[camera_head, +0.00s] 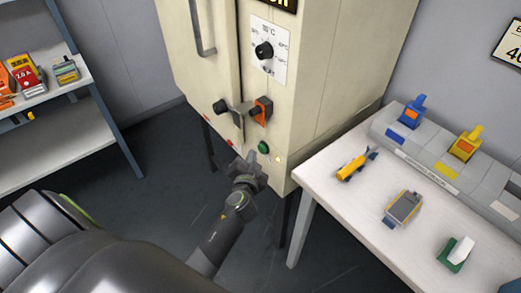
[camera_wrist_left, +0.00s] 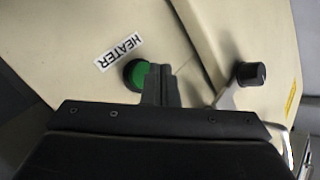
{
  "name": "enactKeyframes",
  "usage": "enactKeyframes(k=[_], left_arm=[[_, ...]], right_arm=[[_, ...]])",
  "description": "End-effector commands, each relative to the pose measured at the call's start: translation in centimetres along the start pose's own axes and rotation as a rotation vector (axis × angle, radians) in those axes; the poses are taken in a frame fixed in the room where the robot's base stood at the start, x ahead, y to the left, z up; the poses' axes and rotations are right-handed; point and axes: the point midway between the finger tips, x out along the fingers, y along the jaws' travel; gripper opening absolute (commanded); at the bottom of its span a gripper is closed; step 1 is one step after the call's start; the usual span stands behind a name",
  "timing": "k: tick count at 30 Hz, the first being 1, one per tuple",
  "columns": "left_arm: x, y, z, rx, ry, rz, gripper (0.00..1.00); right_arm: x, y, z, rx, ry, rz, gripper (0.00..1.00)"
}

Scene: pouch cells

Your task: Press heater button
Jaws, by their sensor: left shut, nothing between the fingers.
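The green heater button (camera_head: 263,148) is on the lower front of the cream oven cabinet (camera_head: 310,60), below an orange switch (camera_head: 262,110). My left gripper (camera_head: 251,158) is shut and empty, with its fingertips just left of and slightly below the button in the head view. In the left wrist view the green button (camera_wrist_left: 136,75) sits beside the shut fingertips (camera_wrist_left: 158,72), next to a HEATER label (camera_wrist_left: 121,52). The fingers partly cover the button's edge there. I cannot tell whether they touch it. My right gripper is not in view.
A door latch with a black knob (camera_head: 221,106) sticks out left of the switch. A white table (camera_head: 330,210) at the right holds several tools and a grey rack. Shelves (camera_head: 60,150) stand at the left.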

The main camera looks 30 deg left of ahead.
Motion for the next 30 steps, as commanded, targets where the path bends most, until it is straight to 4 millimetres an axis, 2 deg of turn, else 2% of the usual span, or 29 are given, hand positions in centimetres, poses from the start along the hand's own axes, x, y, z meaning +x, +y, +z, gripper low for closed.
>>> enactKeyframes(k=[15,30], left_arm=[[-3.5,-2.5,2.6,0.002,-0.001,0.000,0.00],[-3.7,-2.7,2.7,0.001,-0.001,0.000,0.00]], right_arm=[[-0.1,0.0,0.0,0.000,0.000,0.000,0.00],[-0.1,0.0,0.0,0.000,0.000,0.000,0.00]])
